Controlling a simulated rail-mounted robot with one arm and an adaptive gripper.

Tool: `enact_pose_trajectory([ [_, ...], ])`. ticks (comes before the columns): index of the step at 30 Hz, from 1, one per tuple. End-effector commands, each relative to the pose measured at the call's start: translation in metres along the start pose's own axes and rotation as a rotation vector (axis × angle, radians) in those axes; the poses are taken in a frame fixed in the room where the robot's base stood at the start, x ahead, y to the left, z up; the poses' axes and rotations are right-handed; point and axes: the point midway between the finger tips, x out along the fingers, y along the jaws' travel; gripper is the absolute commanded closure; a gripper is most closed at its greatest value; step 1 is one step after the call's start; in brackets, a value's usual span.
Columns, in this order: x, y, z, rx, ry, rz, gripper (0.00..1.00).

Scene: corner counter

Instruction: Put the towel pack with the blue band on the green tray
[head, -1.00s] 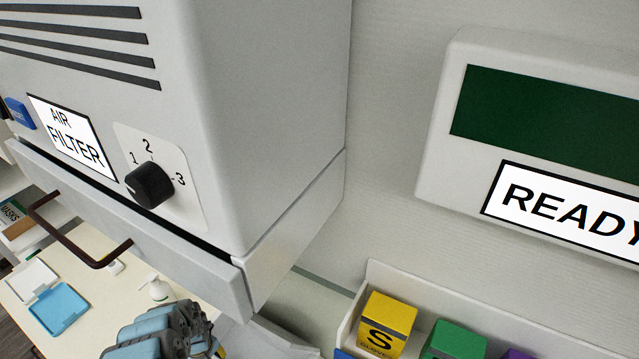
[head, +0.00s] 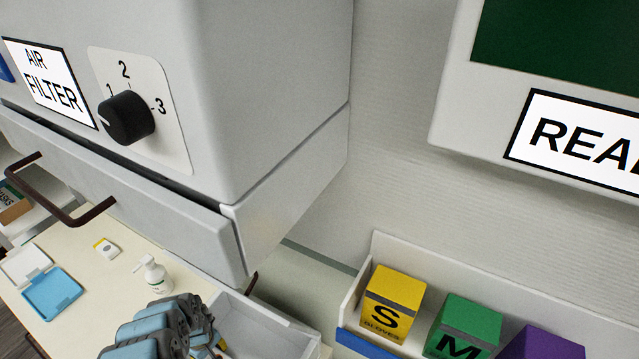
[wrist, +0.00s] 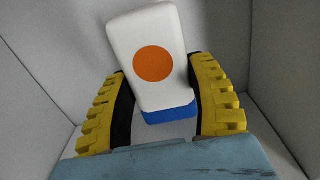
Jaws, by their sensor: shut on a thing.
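In the wrist view my gripper (wrist: 163,85) is shut, its two yellow-padded fingers on either side of a white pack (wrist: 125,45). The pack has an orange disc on its face and a blue band at its lower end, and it is tilted. Pale grey walls surround the pack and the fingers. In the head view my arm reaches down at the bottom, beside an open grey bin (head: 285,335); the pack is not visible there. No green tray shows in either view.
The air filter cabinet (head: 280,100) and its drawer with a dark handle hang over the counter. A pump bottle (head: 155,277), an open blue case (head: 52,292) and a small white-and-yellow box (head: 106,248) stand left. Glove boxes (head: 392,300) line the right.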

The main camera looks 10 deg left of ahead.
Motion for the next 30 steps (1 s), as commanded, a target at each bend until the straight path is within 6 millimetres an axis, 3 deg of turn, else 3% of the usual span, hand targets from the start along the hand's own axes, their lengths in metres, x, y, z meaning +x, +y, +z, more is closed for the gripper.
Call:
enact_pose_trajectory([
  [27, -0.060, -0.001, 0.000, -0.002, 0.001, -0.002, 0.80],
  [30, -0.067, 0.001, -0.007, -0.021, -0.007, 0.029, 0.80],
])
